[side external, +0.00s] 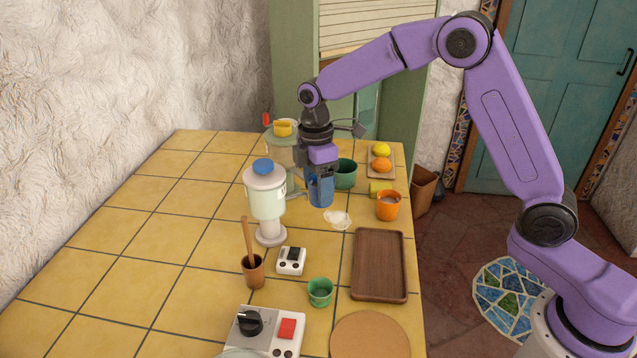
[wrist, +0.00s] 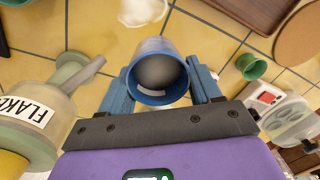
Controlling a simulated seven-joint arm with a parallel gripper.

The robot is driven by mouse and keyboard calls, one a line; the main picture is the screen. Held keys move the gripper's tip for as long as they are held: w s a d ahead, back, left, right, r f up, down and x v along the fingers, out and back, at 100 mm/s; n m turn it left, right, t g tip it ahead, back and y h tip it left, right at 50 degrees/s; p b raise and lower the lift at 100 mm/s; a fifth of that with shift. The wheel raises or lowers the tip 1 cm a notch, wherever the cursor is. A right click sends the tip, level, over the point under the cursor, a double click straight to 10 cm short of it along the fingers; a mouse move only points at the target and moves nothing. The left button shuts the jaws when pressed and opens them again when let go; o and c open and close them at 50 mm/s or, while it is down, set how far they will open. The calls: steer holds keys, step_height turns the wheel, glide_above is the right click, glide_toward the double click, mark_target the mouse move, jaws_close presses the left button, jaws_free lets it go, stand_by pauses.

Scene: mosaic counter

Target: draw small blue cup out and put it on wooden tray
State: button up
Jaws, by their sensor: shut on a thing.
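The small blue cup (side external: 321,193) is held in my gripper (side external: 319,176), above the counter toward its far side. In the wrist view the cup (wrist: 158,50) sits between the two blue fingers of my gripper (wrist: 163,84), its open mouth facing the camera. The fingers press on opposite sides of it. The brown wooden tray (side external: 378,265) lies flat on the counter, nearer the camera and to the right of the cup, and looks empty. A corner of the tray (wrist: 250,12) shows at the top right of the wrist view.
A blue-lidded dispenser (side external: 267,198) stands left of the cup, and a labelled dispenser (wrist: 30,115) is close by in the wrist view. A green pot (side external: 345,174), an orange cup (side external: 388,206) and a white patch (side external: 338,219) are near. A green cup (side external: 320,292) stands left of the tray.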

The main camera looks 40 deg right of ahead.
mark_target(312, 202)
steer(key=shift+w+a+f, duration=0.1)
steer(key=shift+a+f, duration=0.1)
steer(key=shift+f, duration=0.3)
steer(key=shift+w+a+f, duration=0.1)
steer(key=shift+a+f, duration=0.05)
steer(key=shift+f, duration=0.3)
steer(key=shift+a+f, duration=0.1)
steer(key=shift+f, duration=0.1)
steer(key=shift+c, duration=0.4)
steer(key=shift+w+a+f, duration=0.1)
steer(key=shift+f, duration=0.15)
steer(key=shift+c, duration=0.6)
